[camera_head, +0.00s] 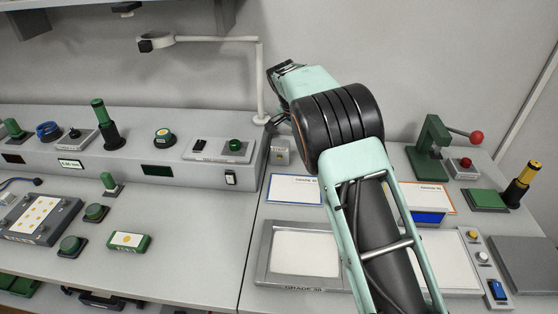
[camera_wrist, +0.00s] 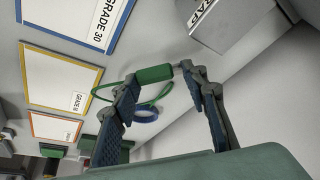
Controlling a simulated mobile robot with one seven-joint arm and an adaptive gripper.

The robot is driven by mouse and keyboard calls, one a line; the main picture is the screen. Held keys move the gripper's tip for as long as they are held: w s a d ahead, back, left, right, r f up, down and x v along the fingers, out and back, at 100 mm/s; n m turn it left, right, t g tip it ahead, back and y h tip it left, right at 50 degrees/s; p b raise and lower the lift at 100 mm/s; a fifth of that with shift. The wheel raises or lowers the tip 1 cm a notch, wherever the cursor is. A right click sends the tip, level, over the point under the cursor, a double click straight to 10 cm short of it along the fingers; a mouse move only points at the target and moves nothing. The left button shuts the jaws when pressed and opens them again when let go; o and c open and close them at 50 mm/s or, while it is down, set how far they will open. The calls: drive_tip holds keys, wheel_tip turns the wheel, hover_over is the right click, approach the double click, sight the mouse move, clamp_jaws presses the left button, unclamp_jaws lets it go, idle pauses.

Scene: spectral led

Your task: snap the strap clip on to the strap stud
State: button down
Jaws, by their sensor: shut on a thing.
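My gripper (camera_wrist: 156,75) is shut on a green cylindrical piece, which I take to be the strap clip (camera_wrist: 153,74). It lies crosswise between the two fingertips. A grey block with a label ending in "RAP" (camera_wrist: 235,22) is at the upper right of the wrist view, apart from the clip. A small grey labelled block (camera_head: 280,151) beside my arm in the head view looks like the same one. I cannot make out the stud.
A lamp post (camera_head: 261,80) stands close left of my arm. A "GRADE 30" panel (camera_wrist: 96,20) and other framed panels lie nearby. A green press (camera_head: 433,145) stands at the right. A raised console (camera_head: 185,170) runs along the left. A blue ring (camera_wrist: 145,115) shows behind the fingers.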

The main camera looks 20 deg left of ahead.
drive_tip(key=shift+f+b, duration=1.25)
drive_tip(key=shift+f, duration=0.9)
drive_tip(key=c, duration=1.1)
unclamp_jaws()
drive_tip(key=shift+r, duration=0.1)
drive_tip(key=shift+p+v, duration=0.7)
drive_tip(key=shift+v, duration=0.85)
drive_tip(key=v, duration=1.2)
